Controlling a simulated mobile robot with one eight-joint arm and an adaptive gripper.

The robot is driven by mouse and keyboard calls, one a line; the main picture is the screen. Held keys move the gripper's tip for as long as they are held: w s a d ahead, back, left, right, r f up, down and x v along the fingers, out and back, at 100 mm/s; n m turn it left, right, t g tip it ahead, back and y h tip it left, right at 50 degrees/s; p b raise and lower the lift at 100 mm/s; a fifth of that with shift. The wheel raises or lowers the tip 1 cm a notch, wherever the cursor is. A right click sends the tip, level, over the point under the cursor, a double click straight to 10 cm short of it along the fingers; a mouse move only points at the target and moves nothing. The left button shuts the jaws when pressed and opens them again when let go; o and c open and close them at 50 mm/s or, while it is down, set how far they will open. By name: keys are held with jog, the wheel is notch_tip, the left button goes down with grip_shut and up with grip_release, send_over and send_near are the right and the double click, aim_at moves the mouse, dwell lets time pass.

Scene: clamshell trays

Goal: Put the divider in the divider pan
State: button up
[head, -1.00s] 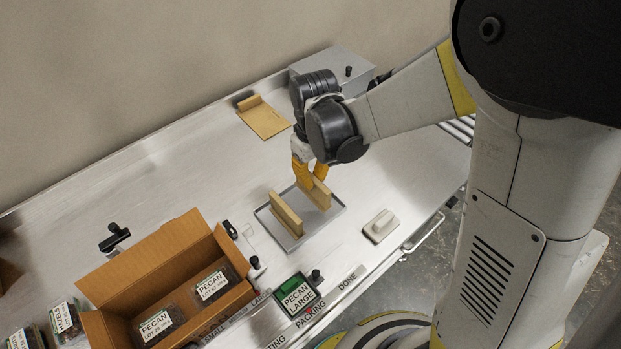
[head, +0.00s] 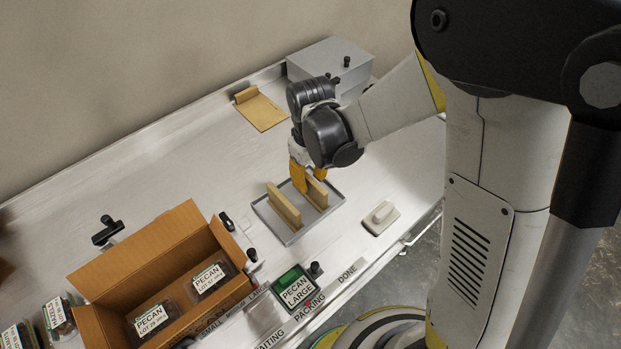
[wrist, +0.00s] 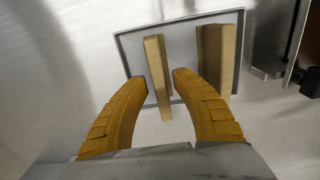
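The divider pan (head: 331,207) is a shallow grey tray on the steel bench. Two tan upright dividers stand in it, a left one (head: 284,206) and a right one (head: 317,195). My gripper (head: 309,181) is over the pan's far side at the right divider. In the wrist view my gripper (wrist: 160,82) is open, its yellow fingers spread apart on either side of that divider (wrist: 157,75), with gaps showing on both sides. The other divider (wrist: 218,60) stands to the right there. The fingers partly hide the right divider's far end in the head view.
A cardboard box (head: 166,240) holding pecan trays stands to the left. A label display (head: 294,287) sits at the front edge. A pale block with a handle (head: 380,218) lies right of the pan. A tan board (head: 262,113) and a grey box (head: 330,66) are at the back.

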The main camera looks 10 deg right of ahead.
aim_at(311, 179)
jog(key=shift+r, duration=0.1)
notch_tip(311, 179, up, 12)
jog(key=p, duration=0.4)
jog(key=s+d+r+m+t, duration=0.6)
jog(key=s+d+r, duration=0.4)
jog(key=d, duration=0.3)
jog(key=shift+s+d+r+m+t, duration=0.25)
jog(key=shift+s+m+t, duration=0.15)
jog(key=shift+t, duration=0.2)
